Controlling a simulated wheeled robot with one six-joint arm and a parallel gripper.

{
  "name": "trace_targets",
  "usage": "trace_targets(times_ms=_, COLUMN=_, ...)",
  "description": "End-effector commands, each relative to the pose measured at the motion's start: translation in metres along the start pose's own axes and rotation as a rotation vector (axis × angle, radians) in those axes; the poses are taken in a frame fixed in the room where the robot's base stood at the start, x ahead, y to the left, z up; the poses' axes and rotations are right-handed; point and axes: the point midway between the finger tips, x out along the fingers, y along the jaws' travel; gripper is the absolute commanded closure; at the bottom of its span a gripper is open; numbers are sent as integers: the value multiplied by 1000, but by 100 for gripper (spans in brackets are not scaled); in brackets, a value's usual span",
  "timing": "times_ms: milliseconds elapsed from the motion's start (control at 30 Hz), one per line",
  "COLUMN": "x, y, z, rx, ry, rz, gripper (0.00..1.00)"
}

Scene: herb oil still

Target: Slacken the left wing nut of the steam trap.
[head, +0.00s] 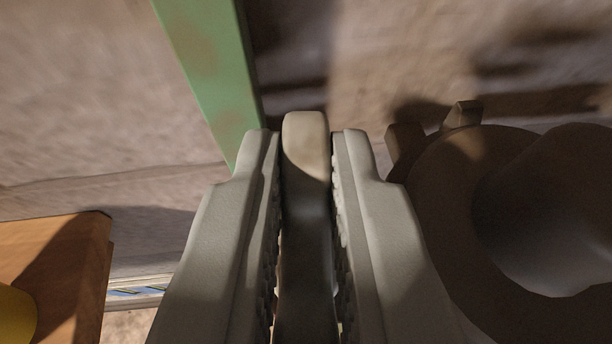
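My gripper (306,152) comes up from the bottom of the head view, its two pale ribbed fingers on either side of a tan-brown, round-ended wing. This wing appears to be part of the left wing nut (305,135) of the steam trap. The fingers sit close against both its faces, and its tip stands a little past the fingertips. The lower part of the nut is hidden in shadow between the fingers. A dark brown round body (440,205), likely the steam trap, is just right of the right finger, with two lugs at its top left.
A green, worn bar (210,70) runs down to the left finger. An orange wooden block (75,260) with a yellow round thing (14,315) is at the lower left. The grey-brown stone surface behind is bare at the upper left.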

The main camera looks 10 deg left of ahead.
Motion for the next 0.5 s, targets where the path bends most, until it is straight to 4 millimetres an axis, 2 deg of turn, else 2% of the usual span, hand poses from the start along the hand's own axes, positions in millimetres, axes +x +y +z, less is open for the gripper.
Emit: trace_targets(times_ms=500, x=0, y=1, z=1, rx=-25, ry=-4, rz=-68, gripper=100)
